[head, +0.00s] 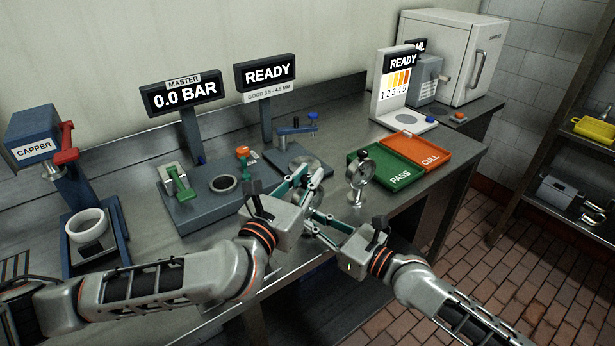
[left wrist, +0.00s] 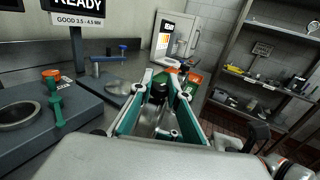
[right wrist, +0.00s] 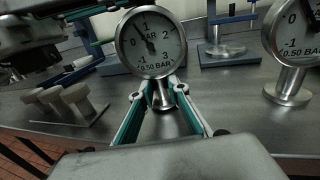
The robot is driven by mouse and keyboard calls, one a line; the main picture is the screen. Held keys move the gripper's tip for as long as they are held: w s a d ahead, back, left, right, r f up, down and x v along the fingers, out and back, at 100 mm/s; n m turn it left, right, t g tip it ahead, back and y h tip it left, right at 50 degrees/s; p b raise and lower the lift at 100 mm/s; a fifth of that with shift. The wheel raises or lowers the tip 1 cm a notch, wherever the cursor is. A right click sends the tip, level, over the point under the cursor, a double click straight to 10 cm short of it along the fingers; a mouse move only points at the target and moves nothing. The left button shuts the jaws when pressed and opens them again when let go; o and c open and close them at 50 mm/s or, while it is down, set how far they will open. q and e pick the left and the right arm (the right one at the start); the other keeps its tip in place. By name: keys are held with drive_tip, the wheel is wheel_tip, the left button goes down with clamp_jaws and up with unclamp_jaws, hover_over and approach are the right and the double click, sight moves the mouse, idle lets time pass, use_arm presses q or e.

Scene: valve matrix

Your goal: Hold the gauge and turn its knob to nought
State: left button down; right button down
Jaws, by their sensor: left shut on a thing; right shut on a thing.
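The gauge (right wrist: 151,43) has a round white dial marked -1 to 3 BAR; it stands upright in the right wrist view, its needle pointing up-left between 0 and 1. My right gripper (right wrist: 160,93) is shut on its metal stem below the dial. My left gripper (head: 304,184) comes in from the left behind the dial, its fingers close around a dark part that looks like the knob (left wrist: 158,92). The dial hides the knob in the right wrist view. In the head view both grippers meet over the bench's front, largely covering the gauge.
A second gauge (head: 360,178) stands on the bench (head: 330,215) just right of the grippers. Behind it are a green PASS tray (head: 399,178) and a red CULL tray (head: 437,156). A grey test block (head: 205,208) lies left, under signs reading 0.0 BAR (head: 184,94) and READY (head: 266,73).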

sight(306, 176)
use_arm(q)
drive_tip(key=shift+a+n+t+y, duration=0.1)
drive_tip(key=shift+n+t+y, duration=0.5)
drive_tip(key=shift+n+y, duration=0.5)
drive_tip(key=shift+w+a+y, duration=0.1)
drive_tip(key=shift+y, duration=0.4)
drive_tip(key=c, duration=1.9)
unclamp_jaws()
wheel_tip(306, 176, up, 10)
